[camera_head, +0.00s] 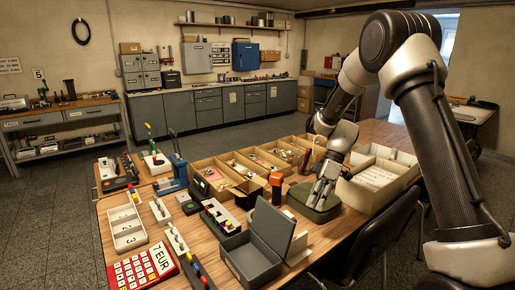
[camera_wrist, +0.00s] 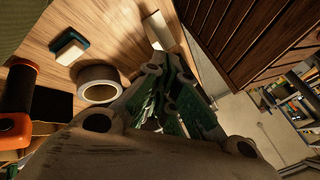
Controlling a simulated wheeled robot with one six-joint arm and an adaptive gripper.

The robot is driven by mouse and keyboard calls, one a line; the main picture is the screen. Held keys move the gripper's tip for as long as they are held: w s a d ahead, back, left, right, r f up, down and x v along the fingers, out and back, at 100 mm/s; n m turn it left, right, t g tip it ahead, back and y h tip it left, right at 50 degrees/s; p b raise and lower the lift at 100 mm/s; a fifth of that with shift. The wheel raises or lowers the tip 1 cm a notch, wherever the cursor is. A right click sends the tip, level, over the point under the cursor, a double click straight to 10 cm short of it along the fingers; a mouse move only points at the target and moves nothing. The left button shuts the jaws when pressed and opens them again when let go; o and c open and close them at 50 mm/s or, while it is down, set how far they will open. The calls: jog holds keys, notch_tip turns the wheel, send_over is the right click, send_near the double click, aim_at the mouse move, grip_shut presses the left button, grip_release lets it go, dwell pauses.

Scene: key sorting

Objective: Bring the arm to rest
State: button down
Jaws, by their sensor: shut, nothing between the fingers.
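My arm reaches in from the right side of the head view and bends down over the wooden table (camera_head: 150,235).
Near my gripper are sectioned cardboard boxes (camera_head: 235,190), an open grey box (camera_head: 232,257) and an orange-topped tool (camera_head: 276,180). A calculator-like red panel (camera_head: 140,270) lies front left. The wrist view shows a tape roll (camera_wrist: 82,83). A dark chair (camera_head: 385,235) stands right.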

jog(key=s+d+r+m+t+h, duration=0.1)
jog(key=s+d+r+m+t, duration=0.2)
jog(key=s+d+r+m, duration=0.2)
jog(key=s+d+r+m+t+h, duration=0.2)
jog(key=s+d+r+m, duration=0.2)
jog(key=s+r, duration=0.5)
jog(key=s+d+r+m+t+h, duration=0.1)
jog(key=s+d+r+m+t, duration=0.2)
jog(key=s, duration=1)
jog(key=shift+d+r+m+t+h, duration=0.35)
jog(key=shift+d+r+m, duration=1.2)
jog(key=shift+r, duration=0.8)
